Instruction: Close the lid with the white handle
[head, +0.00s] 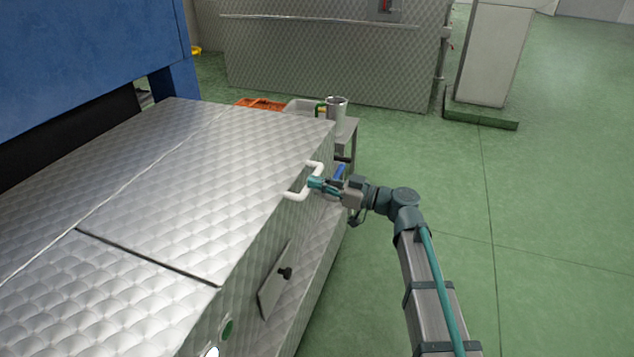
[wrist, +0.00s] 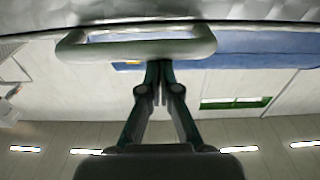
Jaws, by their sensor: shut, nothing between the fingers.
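The lid (head: 190,170) is a broad quilted metal panel on top of a metal-clad machine. It looks nearly level with the surface beside it, with a dark line along its near edge; I cannot tell whether it is fully down. The white handle (head: 298,195) is a loop at the lid's right edge. My gripper (head: 314,184) is at the middle of this handle, fingers shut and empty. In the wrist view the handle (wrist: 95,52) crosses above my shut fingertips (wrist: 158,66), which meet or nearly meet its bar; contact is not certain.
A blue bar (head: 339,172) is just behind my gripper. A side table beyond holds a metal pot (head: 337,108), a pale tray (head: 303,106) and an orange crate (head: 260,104). The green floor at right is clear.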

